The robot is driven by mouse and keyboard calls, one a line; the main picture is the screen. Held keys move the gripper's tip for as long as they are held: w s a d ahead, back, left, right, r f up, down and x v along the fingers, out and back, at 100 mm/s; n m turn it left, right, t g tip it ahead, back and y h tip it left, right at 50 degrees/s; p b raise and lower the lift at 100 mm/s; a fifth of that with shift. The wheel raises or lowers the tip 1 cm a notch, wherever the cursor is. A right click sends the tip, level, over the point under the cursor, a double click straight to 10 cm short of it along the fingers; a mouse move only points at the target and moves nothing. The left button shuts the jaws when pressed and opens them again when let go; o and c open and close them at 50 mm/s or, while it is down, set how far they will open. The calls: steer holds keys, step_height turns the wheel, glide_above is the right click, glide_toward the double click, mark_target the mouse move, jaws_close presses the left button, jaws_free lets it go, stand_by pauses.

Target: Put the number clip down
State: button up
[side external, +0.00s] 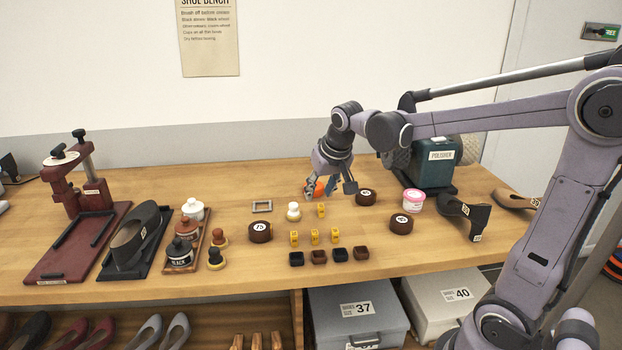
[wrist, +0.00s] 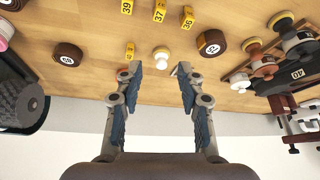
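My gripper (wrist: 153,70) is open, with two blue-padded fingers apart and nothing visible between them. In the side view, my gripper (side external: 328,192) hangs over the back middle of the bench. A lone yellow number clip (side external: 321,210) stands on the bench just in front of it; it also shows in the wrist view (wrist: 129,50), just beyond the left fingertip. Three more yellow clips stand in a row nearer the front edge, including one marked 37 (wrist: 159,11). An orange patch (side external: 319,187) shows at my gripper in the side view; I cannot tell what it is.
A white-topped knob (side external: 293,211) stands beside the lone clip. Brown rolls (side external: 260,232) (side external: 401,223), a metal frame (side external: 262,206) and small dark blocks (side external: 340,255) lie around.

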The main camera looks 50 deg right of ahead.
steer(key=s+a+f+n+t+y, duration=0.2)
steer(key=s+a+n, duration=0.3)
steer(key=s+a, duration=0.7)
steer(key=shift+s+a+f+n+t, duration=0.3)
steer(key=shift+s+a+f+n, duration=0.1)
steer(key=shift+s+f, duration=0.2)
steer(key=shift+w, duration=0.1)
